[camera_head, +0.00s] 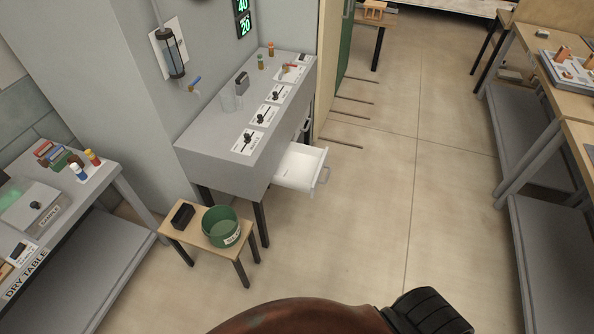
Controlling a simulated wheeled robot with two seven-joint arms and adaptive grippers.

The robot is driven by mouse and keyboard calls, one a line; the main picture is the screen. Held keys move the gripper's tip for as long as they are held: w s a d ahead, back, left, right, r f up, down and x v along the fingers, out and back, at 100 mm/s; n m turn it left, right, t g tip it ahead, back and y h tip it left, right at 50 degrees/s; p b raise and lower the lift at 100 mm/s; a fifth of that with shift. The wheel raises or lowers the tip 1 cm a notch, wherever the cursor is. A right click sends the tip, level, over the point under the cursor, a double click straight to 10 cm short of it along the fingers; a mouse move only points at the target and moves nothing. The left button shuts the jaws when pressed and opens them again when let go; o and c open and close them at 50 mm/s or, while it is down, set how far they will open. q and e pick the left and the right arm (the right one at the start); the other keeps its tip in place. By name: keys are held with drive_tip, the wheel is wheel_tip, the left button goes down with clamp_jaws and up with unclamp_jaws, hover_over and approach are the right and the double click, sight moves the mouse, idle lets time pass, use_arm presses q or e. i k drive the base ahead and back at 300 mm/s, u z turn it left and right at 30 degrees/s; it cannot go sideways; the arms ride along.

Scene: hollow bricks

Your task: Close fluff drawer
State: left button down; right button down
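A white drawer (301,167) stands pulled out from the front of the grey counter (213,164), low on its right side. Its handle (324,176) faces right, towards the open floor. The inside looks white and mostly empty; a small mark on it is too small to read. I cannot read a name on the drawer front. Neither my left nor my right gripper is in view, so nothing of mine shows touching the drawer.
A small wooden stool (211,256) holds a green bucket (221,228) and a black box (182,215), left of the drawer. A dry table (60,222) stands at left. Wooden workbenches (555,88) stand at right. The floor (375,225) between is clear.

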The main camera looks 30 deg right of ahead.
sight(306, 165)
drive_tip(key=z, duration=0.3)
drive_tip(key=i, duration=1)
drive_tip(key=z, duration=0.85)
